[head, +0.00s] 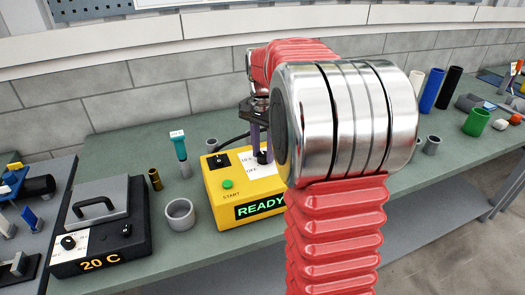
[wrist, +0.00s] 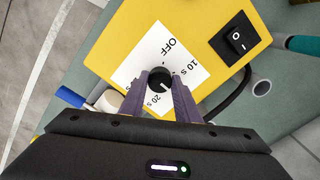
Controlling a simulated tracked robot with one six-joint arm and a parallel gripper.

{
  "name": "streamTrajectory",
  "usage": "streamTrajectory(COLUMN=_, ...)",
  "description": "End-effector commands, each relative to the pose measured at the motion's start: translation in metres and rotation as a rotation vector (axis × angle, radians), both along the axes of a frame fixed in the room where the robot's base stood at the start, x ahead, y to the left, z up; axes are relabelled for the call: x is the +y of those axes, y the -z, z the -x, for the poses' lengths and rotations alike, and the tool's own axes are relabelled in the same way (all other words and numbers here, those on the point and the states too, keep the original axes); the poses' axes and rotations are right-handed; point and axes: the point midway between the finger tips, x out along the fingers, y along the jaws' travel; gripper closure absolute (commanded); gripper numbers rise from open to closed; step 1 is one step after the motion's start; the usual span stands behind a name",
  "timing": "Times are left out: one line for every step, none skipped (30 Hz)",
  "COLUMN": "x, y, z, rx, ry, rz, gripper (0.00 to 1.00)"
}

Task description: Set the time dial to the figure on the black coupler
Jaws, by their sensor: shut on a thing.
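The time dial is a small round black knob (wrist: 158,80) on a white plate marked OFF, 10 s and 20 s, on the yellow box (head: 217,190). In the head view the dial (head: 264,157) is partly hidden. My gripper (wrist: 160,82) has its two purple fingers on either side of the knob, shut on it. I cannot clearly tell where its pointer aims. A tall black cylinder (head: 449,88) stands at the right, and another black cylinder (head: 39,187) lies at the far left. I cannot tell which is the coupler, and read no figure on either.
The yellow box has a green START button (head: 227,184), a READY display (head: 259,209) and a black rocker switch (wrist: 237,41). A grey ring (head: 180,214) and a black heater box showing 20 C (head: 100,262) stand left. A green cylinder (head: 476,122) stands right.

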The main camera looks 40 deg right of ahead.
Motion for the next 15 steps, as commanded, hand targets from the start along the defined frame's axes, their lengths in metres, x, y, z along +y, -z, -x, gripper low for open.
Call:
streamTrajectory(x=0.0011, y=-0.0017, z=-0.0022, rx=-0.007, ry=0.006, rz=-0.001, gripper=0.93)
streamTrajectory(x=0.0011, y=-0.0017, z=-0.0022, rx=-0.007, ry=0.01, rz=-0.001, gripper=0.93)
streamTrajectory(x=0.0011, y=-0.0017, z=-0.0022, rx=-0.007, ry=0.013, rz=-0.001, gripper=0.93)
streamTrajectory(x=0.0011, y=-0.0017, z=-0.0022, rx=-0.007, ry=0.015, rz=-0.001, gripper=0.93)
streamTrajectory(x=0.0011, y=-0.0017, z=-0.0022, rx=-0.007, ry=0.016, rz=-0.001, gripper=0.93)
streamTrajectory(x=0.0013, y=-0.0017, z=-0.0023, rx=-0.007, ry=0.017, rz=-0.001, gripper=0.93)
streamTrajectory(x=0.0013, y=-0.0018, z=-0.0023, rx=-0.007, ry=0.017, rz=-0.001, gripper=0.93)
streamTrajectory(x=0.0013, y=-0.0018, z=-0.0023, rx=-0.007, ry=0.017, rz=-0.001, gripper=0.93)
streamTrajectory(x=0.0013, y=-0.0018, z=-0.0023, rx=-0.007, ry=0.016, rz=-0.001, gripper=0.93)
streamTrajectory(x=0.0013, y=-0.0018, z=-0.0024, rx=-0.007, ry=0.016, rz=-0.001, gripper=0.93)
streamTrajectory(x=0.0013, y=-0.0018, z=-0.0024, rx=-0.007, ry=0.016, rz=-0.001, gripper=0.93)
streamTrajectory(x=0.0013, y=-0.0018, z=-0.0024, rx=-0.007, ry=0.016, rz=-0.001, gripper=0.93)
streamTrajectory(x=0.0014, y=-0.0018, z=-0.0024, rx=-0.007, ry=0.016, rz=-0.001, gripper=0.93)
streamTrajectory(x=0.0014, y=-0.0018, z=-0.0024, rx=-0.007, ry=0.016, rz=-0.001, gripper=0.93)
streamTrajectory(x=0.0014, y=-0.0018, z=-0.0024, rx=-0.007, ry=0.016, rz=-0.001, gripper=0.68)
